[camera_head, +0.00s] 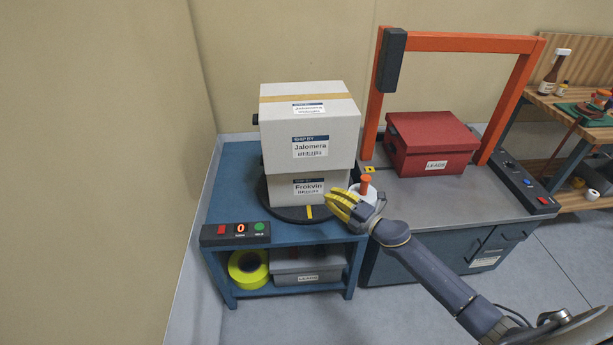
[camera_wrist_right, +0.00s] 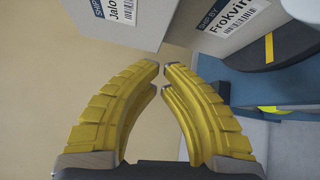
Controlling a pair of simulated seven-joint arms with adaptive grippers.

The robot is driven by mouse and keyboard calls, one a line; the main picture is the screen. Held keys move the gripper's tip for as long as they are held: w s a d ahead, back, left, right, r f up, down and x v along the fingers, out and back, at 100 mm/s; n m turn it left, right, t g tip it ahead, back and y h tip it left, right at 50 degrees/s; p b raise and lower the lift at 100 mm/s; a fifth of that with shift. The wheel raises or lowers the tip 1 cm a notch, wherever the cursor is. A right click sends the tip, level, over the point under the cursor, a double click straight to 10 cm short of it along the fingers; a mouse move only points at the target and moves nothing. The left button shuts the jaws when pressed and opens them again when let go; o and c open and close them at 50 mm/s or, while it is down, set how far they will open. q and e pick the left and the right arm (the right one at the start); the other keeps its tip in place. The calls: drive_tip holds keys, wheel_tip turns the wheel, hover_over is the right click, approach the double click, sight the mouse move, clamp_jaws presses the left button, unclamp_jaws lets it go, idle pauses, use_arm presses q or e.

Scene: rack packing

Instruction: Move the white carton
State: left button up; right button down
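Two white cartons are stacked on a dark turntable (camera_head: 270,211). The upper carton (camera_head: 280,137), with brown tape and a "Jalomera" label, sits slightly turned on the lower carton (camera_head: 279,186), labelled "Frokvin". My right gripper (camera_head: 329,202) has yellow fingers beside the turntable's front right, near the lower carton. In the right wrist view the gripper's fingertips (camera_wrist_right: 161,70) almost meet, with nothing between them. The upper carton (camera_wrist_right: 140,22) and the lower carton (camera_wrist_right: 232,38) show beyond them. My left gripper is not in view.
The blue bench (camera_head: 225,190) has a button panel (camera_head: 236,234) at front. A white object with an orange knob (camera_head: 366,185) stands by my right gripper. An orange frame (camera_head: 460,43) spans the grey table (camera_head: 440,197), which holds a red box (camera_head: 425,135). Wall rises left.

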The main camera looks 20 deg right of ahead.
drive_tip(key=m, duration=0.1)
approach(298, 170)
drive_tip(key=w+a, duration=0.3)
drive_tip(key=shift+w+d+m, duration=0.1)
drive_tip(key=shift+w+m, duration=0.2)
drive_tip(key=shift+w, duration=0.8)
